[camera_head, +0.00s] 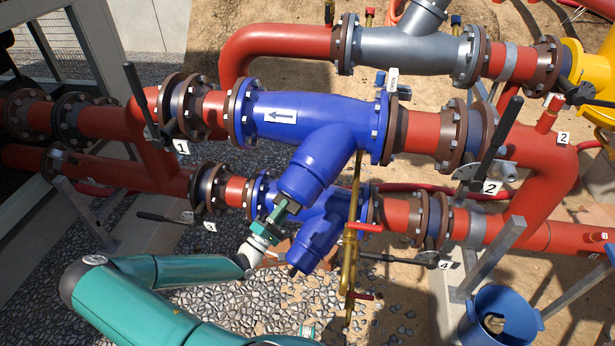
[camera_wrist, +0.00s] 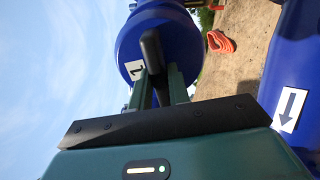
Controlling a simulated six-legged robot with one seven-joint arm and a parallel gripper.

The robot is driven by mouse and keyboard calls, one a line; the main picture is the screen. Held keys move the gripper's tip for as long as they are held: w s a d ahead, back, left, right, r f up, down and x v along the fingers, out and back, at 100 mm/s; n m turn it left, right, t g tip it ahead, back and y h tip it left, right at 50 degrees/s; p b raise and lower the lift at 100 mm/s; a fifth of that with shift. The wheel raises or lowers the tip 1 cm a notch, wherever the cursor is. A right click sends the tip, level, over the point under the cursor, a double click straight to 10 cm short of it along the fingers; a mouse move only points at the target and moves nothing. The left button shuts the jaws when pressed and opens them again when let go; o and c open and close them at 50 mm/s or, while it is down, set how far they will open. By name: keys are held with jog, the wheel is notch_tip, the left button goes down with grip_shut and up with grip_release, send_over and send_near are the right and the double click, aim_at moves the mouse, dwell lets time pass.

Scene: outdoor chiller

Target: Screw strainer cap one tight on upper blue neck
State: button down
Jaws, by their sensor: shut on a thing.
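The upper blue strainer (camera_head: 320,113) has a neck (camera_head: 318,160) that slants down and to the left. The strainer cap one (camera_head: 293,192) is at the end of this neck. In the wrist view the cap (camera_wrist: 150,27) is a round blue disc with a white "1" label and a black bar handle (camera_wrist: 151,52). My gripper (camera_head: 282,207) reaches it from the lower left. In the wrist view my gripper's green fingers (camera_wrist: 164,88) are shut on the handle. I cannot tell how tightly the cap sits on the neck.
A lower blue strainer (camera_head: 318,240) stands close below the neck. A brass pipe with red-handled valves (camera_head: 352,245) runs down at the right. Black valve levers (camera_head: 497,138) stick out from red pipes. A blue bucket (camera_head: 520,318) stands at lower right. Gravel (camera_head: 240,305) lies below.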

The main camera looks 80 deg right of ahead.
jog(key=m, duration=0.6)
jog(key=shift+d+r+m, duration=0.1)
jog(key=shift+r+m, duration=0.05)
jog(key=shift+m, duration=0.15)
jog(key=c, duration=1.3)
grip_release()
jog(key=shift+o, duration=0.2)
jog(key=shift+o, duration=0.5)
